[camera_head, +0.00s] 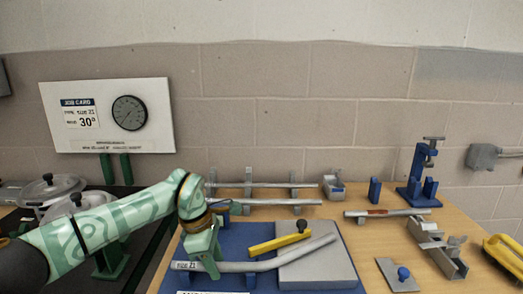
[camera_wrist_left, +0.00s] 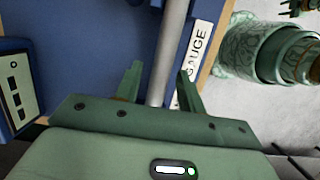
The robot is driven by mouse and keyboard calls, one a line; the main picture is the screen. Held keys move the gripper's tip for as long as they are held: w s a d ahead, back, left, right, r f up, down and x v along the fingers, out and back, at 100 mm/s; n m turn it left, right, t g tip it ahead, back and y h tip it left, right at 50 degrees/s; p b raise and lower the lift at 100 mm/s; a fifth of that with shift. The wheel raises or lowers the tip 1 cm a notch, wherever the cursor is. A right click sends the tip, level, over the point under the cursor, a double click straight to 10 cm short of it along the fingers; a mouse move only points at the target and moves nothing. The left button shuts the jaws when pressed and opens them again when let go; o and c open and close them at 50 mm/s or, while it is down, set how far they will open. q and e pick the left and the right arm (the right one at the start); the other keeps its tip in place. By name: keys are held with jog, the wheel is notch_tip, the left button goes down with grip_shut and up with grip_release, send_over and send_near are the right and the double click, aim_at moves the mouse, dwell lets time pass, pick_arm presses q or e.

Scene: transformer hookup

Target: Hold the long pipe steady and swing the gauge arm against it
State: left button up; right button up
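The long pipe (camera_head: 255,264) is a grey tube with a bend, lying across the blue gauge board (camera_head: 345,279); its left end carries a label. The yellow gauge arm (camera_head: 272,244) lies above it in the picture, angled, with a black knob (camera_head: 302,226) near its right end. A gap shows between arm and pipe. My left gripper (camera_head: 211,268) is down at the pipe's left part. In the left wrist view the pipe (camera_wrist_left: 170,45) runs between the two fingers (camera_wrist_left: 160,74), with gaps visible beside it, so the gripper looks open. My right gripper is not in view.
A grey plate (camera_head: 318,268) lies on the board's right part. Other pipes rest on a rack (camera_head: 262,202) behind. A blue clamp stand (camera_head: 417,178), a metal channel (camera_head: 437,246) and a small plate with a blue knob (camera_head: 398,275) stand right. The job card (camera_head: 80,115) reads 30°.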

pick_arm(q)
jog(key=c, duration=0.7)
jog(key=o, duration=0.9)
jog(key=shift+c, duration=0.2)
